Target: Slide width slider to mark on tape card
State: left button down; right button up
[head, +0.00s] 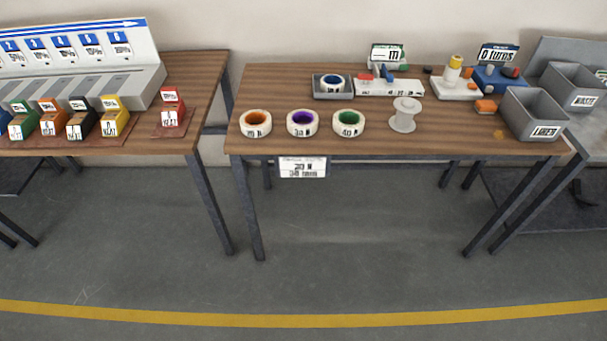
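A white device (400,88) with small red and blue parts (384,74) stands at the back middle of the center table (310,80). Which part is the width slider is too small to tell. A small sign with dark print (387,53) stands behind it. A white card with dark print (302,167) hangs at the table's front edge; its text and any mark on it are unreadable. I cannot tell which of the two is the tape card. Neither of my grippers is in view.
Orange (256,123), purple (302,122) and green (348,122) rolls and a white spool (404,115) line the front. A blue roll sits in a grey tray (346,88). Grey bins (533,114) stand right. Floor (340,240) in front is clear.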

aim_at(389, 78)
jog(key=i+l+z, duration=0.15)
jog(key=i+z, duration=0.6)
jog(key=i, duration=0.15)
